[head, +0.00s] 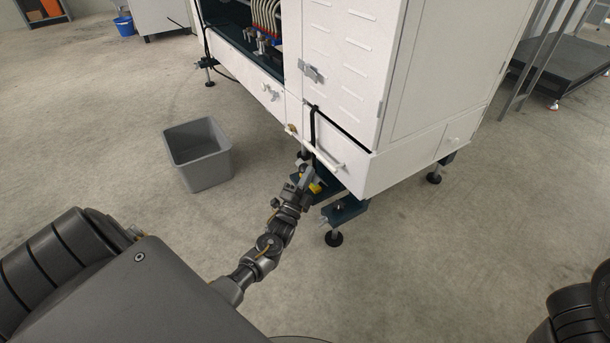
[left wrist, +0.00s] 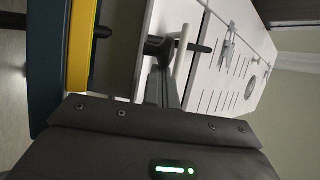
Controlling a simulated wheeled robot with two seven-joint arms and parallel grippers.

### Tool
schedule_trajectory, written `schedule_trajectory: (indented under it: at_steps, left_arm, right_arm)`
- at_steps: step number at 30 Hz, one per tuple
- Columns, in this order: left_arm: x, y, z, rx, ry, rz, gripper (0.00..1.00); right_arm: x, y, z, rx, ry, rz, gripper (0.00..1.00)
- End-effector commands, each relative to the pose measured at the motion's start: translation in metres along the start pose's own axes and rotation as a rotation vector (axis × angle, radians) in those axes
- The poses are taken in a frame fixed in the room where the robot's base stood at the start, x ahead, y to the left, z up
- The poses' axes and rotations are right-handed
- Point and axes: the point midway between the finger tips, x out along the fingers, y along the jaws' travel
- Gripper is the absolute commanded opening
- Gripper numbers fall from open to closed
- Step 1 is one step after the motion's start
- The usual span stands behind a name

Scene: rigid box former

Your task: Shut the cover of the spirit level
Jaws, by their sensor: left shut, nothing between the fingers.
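I cannot make out a spirit level or its cover for sure in either view. My left gripper (head: 304,164) is at the lower front corner of the white machine cabinet (head: 345,60), close to a pale bar handle (head: 318,150). In the left wrist view the gripper (left wrist: 162,82) looks shut and empty. The pale bar (left wrist: 181,48) and a dark round part (left wrist: 154,46) show just past its fingertips; I cannot tell whether they touch. My right gripper is out of view.
A white drawer-like box (head: 395,165) stands out under the cabinet door, with a dark gap above it. Dark teal feet brackets (head: 345,209) stick out below. A grey bin (head: 198,154) stands on the floor to the left. The floor between is clear.

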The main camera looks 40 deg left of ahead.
Motion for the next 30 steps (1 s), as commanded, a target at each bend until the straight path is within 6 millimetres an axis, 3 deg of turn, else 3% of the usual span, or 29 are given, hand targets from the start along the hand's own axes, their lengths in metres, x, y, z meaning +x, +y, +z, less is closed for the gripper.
schedule_trajectory:
  at_steps: [18,30]
  left_arm:
    - [-0.036,0.025,0.019,0.003,-0.003,0.003,0.0]
    - [-0.046,0.043,0.023,0.001,-0.001,0.002,0.0]
  right_arm:
    - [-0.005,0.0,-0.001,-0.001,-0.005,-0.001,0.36]
    - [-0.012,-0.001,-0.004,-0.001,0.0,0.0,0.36]
